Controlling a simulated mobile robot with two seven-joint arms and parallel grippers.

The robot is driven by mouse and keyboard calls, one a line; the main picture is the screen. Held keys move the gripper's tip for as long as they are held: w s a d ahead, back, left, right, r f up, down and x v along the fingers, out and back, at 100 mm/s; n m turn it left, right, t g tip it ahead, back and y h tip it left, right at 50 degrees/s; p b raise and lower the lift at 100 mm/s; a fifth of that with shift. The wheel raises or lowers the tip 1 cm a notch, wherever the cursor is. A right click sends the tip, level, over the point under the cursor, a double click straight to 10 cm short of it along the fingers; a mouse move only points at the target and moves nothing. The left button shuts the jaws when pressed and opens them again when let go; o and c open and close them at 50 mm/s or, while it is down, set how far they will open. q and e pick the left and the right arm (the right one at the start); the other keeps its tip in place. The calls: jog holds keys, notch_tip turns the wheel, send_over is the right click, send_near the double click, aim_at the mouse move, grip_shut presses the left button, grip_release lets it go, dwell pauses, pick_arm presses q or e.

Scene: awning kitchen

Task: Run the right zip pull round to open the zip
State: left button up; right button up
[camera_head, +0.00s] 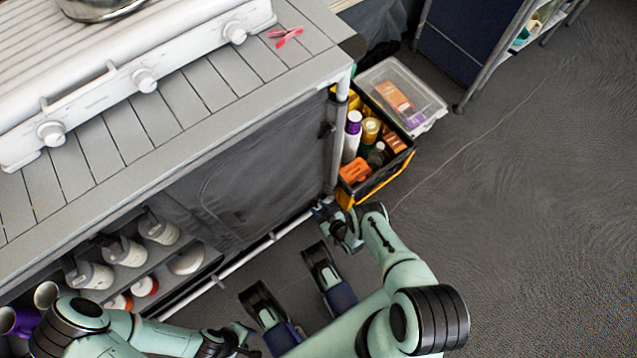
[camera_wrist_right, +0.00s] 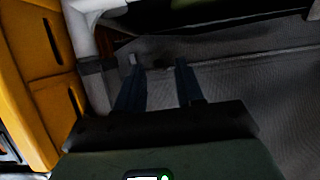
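The grey fabric front (camera_head: 265,180) hangs under the counter, and its lower right corner is by the white corner post. In the right wrist view the fabric (camera_wrist_right: 260,95) fills the right side. I cannot make out the right zip pull for certain; a small pale bit (camera_wrist_right: 132,59) shows at the left fingertip. My right gripper (camera_head: 326,211) is low beside the post at the fabric's lower right corner. In the wrist view its fingers (camera_wrist_right: 158,68) are apart, with no held thing clear between them. My left gripper (camera_head: 243,336) is low at the front, its fingers unclear.
A black and yellow crate (camera_head: 377,188) of bottles and boxes stands right beside the post, close to my right gripper. A clear lidded box (camera_head: 428,98) is behind it. Shelves with white jars (camera_head: 125,252) show at left. Open floor (camera_head: 520,220) lies to the right.

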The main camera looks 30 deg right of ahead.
grip_shut()
jog(key=shift+w, duration=0.1)
dwell(1.2)
